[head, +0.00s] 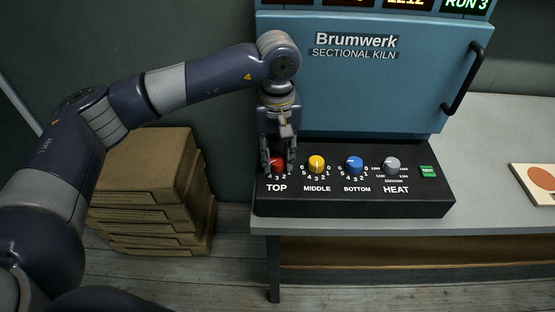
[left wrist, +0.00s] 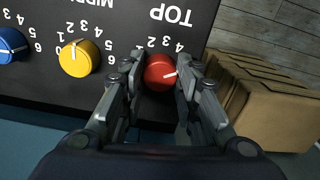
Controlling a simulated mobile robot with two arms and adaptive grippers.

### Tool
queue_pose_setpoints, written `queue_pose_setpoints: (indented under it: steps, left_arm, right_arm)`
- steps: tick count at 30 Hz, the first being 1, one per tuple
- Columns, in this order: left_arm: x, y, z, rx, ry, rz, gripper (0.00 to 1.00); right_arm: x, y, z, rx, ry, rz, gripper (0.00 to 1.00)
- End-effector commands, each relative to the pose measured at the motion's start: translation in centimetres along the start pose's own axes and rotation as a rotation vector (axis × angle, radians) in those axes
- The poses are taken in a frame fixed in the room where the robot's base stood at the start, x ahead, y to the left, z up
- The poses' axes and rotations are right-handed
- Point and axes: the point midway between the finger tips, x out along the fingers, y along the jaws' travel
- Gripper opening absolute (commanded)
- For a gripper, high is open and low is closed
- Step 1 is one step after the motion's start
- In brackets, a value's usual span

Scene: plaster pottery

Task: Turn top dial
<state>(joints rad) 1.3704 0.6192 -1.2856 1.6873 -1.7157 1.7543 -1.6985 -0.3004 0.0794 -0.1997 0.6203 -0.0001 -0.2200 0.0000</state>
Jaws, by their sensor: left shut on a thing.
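The red top dial (head: 278,164) sits at the left end of the black control panel (head: 350,207), above the label TOP. My left gripper (head: 277,165) reaches down over it with a finger on each side. In the left wrist view the red dial (left wrist: 160,72) lies between the two fingers of my left gripper (left wrist: 163,75), which are shut on it. Its white pointer mark points toward the right, near the 4. Part of its number scale is hidden by the fingers. My right gripper is not in view.
The yellow middle dial (head: 317,164), blue bottom dial (head: 354,165), grey heat dial (head: 392,166) and green test button (head: 428,171) lie to the right. The blue kiln (head: 370,95) stands behind. Several cardboard boxes (head: 140,175) are stacked left of the table.

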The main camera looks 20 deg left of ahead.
Motion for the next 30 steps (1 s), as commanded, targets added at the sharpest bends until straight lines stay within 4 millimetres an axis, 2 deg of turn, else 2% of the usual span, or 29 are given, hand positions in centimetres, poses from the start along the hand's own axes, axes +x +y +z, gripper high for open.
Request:
queue_pose_setpoints:
  steps: [16, 17, 19, 30]
  left_arm:
    - [-0.06, 0.03, 0.01, 0.026, -0.001, 0.001, 0.05]
    - [-0.06, 0.03, 0.00, 0.026, -0.001, 0.001, 0.34]
    - [-0.06, 0.03, 0.00, 0.025, 0.000, 0.001, 0.49]
    - [-0.23, 0.03, -0.02, 0.025, 0.001, 0.001, 0.50]
  right_arm:
    - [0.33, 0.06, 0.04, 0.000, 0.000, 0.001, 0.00]
    - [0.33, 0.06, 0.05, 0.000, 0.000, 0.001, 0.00]
    - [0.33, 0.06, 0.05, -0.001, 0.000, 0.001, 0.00]
    - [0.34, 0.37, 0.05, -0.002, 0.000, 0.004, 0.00]
